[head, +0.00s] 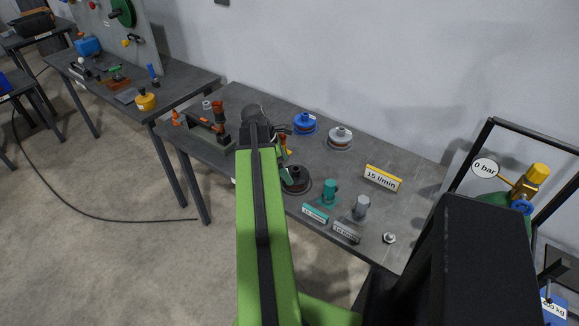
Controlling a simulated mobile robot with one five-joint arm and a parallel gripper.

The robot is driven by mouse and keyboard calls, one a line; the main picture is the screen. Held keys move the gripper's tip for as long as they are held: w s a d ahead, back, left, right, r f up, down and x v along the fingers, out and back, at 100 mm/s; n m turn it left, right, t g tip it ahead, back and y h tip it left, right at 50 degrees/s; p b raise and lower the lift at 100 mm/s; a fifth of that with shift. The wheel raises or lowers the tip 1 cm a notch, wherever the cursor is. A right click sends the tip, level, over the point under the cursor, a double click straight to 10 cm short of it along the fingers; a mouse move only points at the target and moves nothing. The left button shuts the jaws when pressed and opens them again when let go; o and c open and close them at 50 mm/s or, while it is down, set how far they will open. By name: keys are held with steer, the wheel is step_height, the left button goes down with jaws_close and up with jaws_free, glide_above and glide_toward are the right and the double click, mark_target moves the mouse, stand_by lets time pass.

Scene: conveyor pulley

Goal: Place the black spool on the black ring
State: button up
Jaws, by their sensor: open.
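The black spool (298,175) stands upright on the grey table, just right of my green arm. A wider dark ring (305,189) shows around its foot, and the spool appears to sit on it; whether it is fully seated is too small to tell. My gripper (286,173) is open at the left side of the spool. My arm hides part of the gripper, and I cannot tell whether a finger touches the spool.
A teal cylinder (329,191), a grey cylinder (361,207) and a yellow "15 l/min" sign (383,178) are to the right. An orange-and-dark fixture (212,122) stands left.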

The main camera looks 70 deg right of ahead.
steer(key=p+v, duration=0.4)
steer(key=v, duration=0.2)
steer(key=shift+r, duration=0.1)
steer(key=w+a+f+m+t, duration=0.1)
steer(key=w+a+m+t, duration=0.15)
steer(key=w+a, duration=1.95)
steer(key=w+a+m+y, duration=0.1)
steer(key=w+a, duration=0.3)
steer(key=a, duration=1.2)
steer(key=w+a+m+t+y, duration=0.1)
steer(key=w+a, duration=0.3)
steer(key=a, duration=1.2)
steer(key=shift+a+f+m, duration=0.25)
steer(key=shift+f+m, duration=0.15)
steer(key=shift+m, duration=0.35)
steer(key=shift+t, duration=0.25)
